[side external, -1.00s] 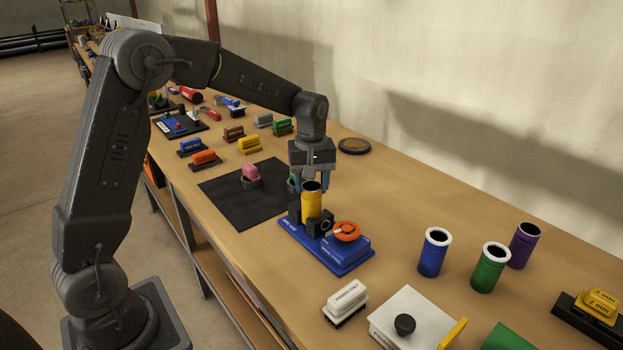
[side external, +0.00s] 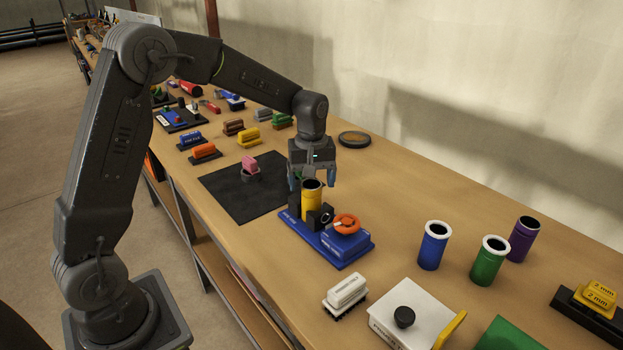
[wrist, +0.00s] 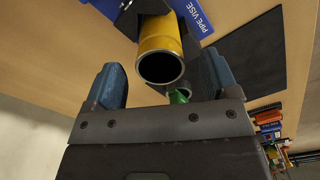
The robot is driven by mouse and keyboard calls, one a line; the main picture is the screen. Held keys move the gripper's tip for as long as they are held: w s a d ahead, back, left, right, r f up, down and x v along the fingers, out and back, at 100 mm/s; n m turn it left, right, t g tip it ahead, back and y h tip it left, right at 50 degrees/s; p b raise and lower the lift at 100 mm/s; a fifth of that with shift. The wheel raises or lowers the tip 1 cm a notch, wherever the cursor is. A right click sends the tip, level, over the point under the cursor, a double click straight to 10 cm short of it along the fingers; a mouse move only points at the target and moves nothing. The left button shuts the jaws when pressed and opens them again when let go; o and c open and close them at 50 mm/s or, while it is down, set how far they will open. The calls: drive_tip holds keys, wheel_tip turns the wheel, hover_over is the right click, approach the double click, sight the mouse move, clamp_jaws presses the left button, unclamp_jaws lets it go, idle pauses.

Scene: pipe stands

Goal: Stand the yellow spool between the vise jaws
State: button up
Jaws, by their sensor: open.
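The yellow spool (side external: 311,200) stands upright between the dark jaws of the blue pipe vise (side external: 345,257), which has an orange handwheel (side external: 347,223). The vise (wrist: 188,15) is partly hidden at the top of that view. Whether a finger touches the spool cannot be told.
A black mat (side external: 235,200) with a pink piece (side external: 250,163) lies left of the vise. Blue (side external: 433,247), green (side external: 489,262) and purple (side external: 523,240) spools stand to the right. A white block (side external: 346,292) and a white box (side external: 410,320) lie in front.

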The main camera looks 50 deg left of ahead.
drive_tip(key=shift+r, duration=2.5)
wheel_tip(320, 180, up, 14)
drive_tip(key=s+d+m+t, duration=0.3)
drive_tip(key=s+d+m, duration=0.25)
drive_tip(key=s, duration=0.75)
drive_tip(key=s+d+f+m+t, duration=0.2)
drive_tip(key=s+f+m, duration=0.4)
drive_tip(key=s, duration=0.5)
drive_tip(key=shift+s+d+f+t, duration=0.35)
drive_tip(key=shift+d+f, duration=0.15)
drive_tip(key=shift+f, duration=0.2)
